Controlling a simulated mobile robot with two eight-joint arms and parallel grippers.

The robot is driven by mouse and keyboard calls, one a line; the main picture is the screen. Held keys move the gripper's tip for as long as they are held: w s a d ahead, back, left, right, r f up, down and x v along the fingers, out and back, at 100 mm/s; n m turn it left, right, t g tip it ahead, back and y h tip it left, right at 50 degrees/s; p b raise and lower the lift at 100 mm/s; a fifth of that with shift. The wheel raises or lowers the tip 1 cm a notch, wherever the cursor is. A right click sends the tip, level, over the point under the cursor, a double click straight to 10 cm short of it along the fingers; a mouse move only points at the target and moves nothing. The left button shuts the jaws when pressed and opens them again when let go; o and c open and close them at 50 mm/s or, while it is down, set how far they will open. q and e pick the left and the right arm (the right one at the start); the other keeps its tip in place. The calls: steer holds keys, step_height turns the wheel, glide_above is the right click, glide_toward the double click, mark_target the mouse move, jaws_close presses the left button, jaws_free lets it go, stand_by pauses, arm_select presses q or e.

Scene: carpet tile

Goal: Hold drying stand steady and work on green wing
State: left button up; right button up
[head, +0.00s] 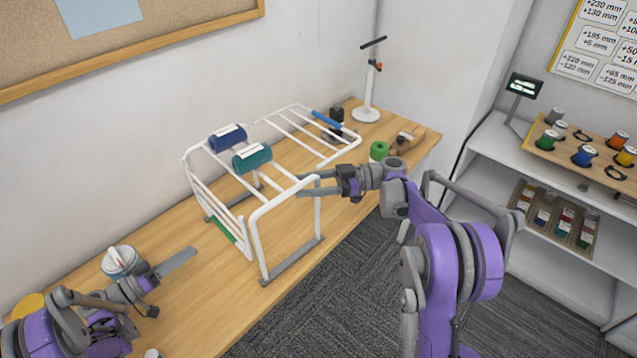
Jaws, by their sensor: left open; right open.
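The white drying stand (259,236) stands on the wooden table. The wing with a green strip (222,230) hangs down along its left side. The wing with a blue strip (327,119) is spread out at the far right. My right gripper (303,185) is open at the stand's right top corner, its fingers overlapping the top rail; I cannot tell whether they touch it. My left gripper (176,282) is open and empty over the table, left of and in front of the green wing, apart from it.
A blue roll (227,138) and a green roll (252,157) lie on the stand's top. A white tub (119,261) stands behind my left gripper. A white post stand (367,108) and green spool (379,150) are at the table's far end. Shelves (560,198) stand right.

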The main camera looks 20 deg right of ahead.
steer(key=shift+a, duration=0.1)
jaws_close()
stand_by(1.4)
